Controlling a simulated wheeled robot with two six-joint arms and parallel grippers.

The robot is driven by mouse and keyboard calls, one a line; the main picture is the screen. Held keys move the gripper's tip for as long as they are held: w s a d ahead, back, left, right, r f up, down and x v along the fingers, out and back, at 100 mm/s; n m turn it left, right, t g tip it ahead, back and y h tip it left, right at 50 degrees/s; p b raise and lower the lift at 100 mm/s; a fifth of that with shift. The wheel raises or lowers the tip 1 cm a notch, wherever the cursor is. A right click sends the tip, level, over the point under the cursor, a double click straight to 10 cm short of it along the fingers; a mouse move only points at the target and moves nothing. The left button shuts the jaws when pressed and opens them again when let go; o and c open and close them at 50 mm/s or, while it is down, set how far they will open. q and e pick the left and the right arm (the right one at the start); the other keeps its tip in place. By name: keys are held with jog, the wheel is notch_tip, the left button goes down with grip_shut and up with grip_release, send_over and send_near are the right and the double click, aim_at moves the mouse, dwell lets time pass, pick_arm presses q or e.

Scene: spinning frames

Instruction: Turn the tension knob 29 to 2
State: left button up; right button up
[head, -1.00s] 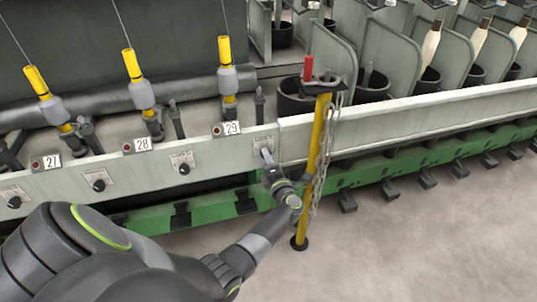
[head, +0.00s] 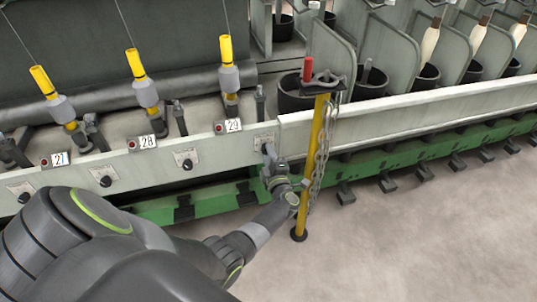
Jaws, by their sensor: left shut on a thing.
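The 29 label (head: 229,126) is on the pale rail, with a red dot beside it. My left gripper (head: 268,151) is at the knob plate (head: 263,139) to the right of that label. It is shut on the tension knob there, which its fingers hide, so I cannot read the setting. Another dark knob (head: 187,164) sits on its plate to the left of the 29 label, untouched. My right gripper is not in view.
A yellow post (head: 315,150) with a hanging chain (head: 322,160) and a red-handled top (head: 307,70) stands close to the right of my left gripper. The 28 label (head: 148,142) and its neighbouring knob (head: 106,181) are farther left. The floor at right is clear.

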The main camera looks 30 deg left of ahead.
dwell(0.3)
pick_arm(q)
jog(key=o, duration=1)
jog(key=shift+w+d, duration=0.1)
